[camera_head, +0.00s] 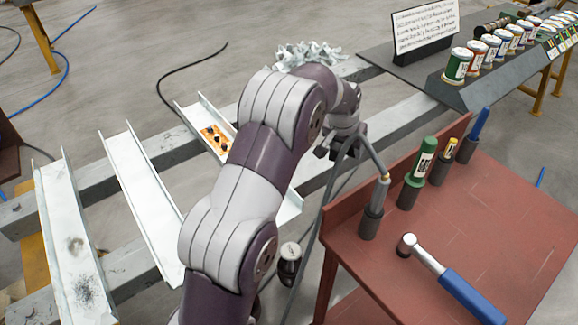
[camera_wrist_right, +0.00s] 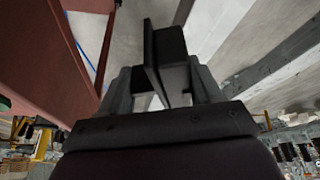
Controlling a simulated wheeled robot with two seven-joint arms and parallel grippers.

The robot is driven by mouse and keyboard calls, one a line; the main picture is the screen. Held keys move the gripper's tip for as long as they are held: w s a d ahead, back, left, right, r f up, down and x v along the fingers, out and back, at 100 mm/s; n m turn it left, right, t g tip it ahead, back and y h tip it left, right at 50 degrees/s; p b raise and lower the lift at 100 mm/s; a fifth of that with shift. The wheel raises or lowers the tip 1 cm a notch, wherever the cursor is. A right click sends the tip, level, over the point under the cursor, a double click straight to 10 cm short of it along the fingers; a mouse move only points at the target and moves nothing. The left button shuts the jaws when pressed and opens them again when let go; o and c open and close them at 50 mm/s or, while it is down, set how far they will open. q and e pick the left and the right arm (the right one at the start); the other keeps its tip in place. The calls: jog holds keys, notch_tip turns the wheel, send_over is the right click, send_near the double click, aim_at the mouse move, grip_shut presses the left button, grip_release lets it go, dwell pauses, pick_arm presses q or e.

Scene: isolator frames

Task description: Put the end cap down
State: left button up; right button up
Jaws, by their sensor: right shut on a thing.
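My right gripper (camera_wrist_right: 163,80) is shut on a dark, flat-sided piece (camera_wrist_right: 150,55), which I take to be the end cap. The piece stands up between the grey fingers in the right wrist view. In the head view my right arm reaches from the bottom edge to the middle, and its gripper (camera_head: 326,150) is small and partly hidden beside the red bench. The cap cannot be told apart clearly there. My left gripper is not in view.
A red bench (camera_head: 490,220) at right holds a hammer (camera_head: 440,278) and several upright tools. Pale metal channels (camera_head: 140,200) lie across grey beams at left; one holds an orange patch (camera_head: 215,137). A dark shelf (camera_head: 430,75) with cans and a sign (camera_head: 426,27) stands behind.

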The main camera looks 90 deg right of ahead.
aim_at(309, 160)
jog(key=shift+s+a, duration=0.2)
jog(key=shift+s, duration=0.5)
jog(key=shift+w+d+r+n+t, duration=0.25)
jog(key=shift+n+t, duration=0.05)
jog(key=shift+n, duration=0.6)
jog(key=shift+w+d+n+t, duration=0.1)
jog(key=shift+w+n+t, duration=0.1)
jog(key=shift+n, duration=0.3)
jog(key=shift+w+d+n+t, duration=0.1)
jog(key=shift+n+t, duration=0.1)
jog(key=shift+n, duration=0.3)
jog(key=w+d+f, duration=0.2)
jog(key=w, duration=0.1)
jog(key=w+d+f, duration=0.2)
jog(key=w, duration=0.1)
jog(key=w+d+f, duration=0.2)
jog(key=w+f, duration=0.1)
jog(key=shift+w+d, duration=0.2)
jog(key=shift+d, duration=0.1)
jog(key=shift+f+b, duration=0.4)
jog(key=shift+f, duration=1.6)
jog(key=shift+f, duration=0.15)
jog(key=o, duration=1)
jog(key=shift+o, duration=0.2)
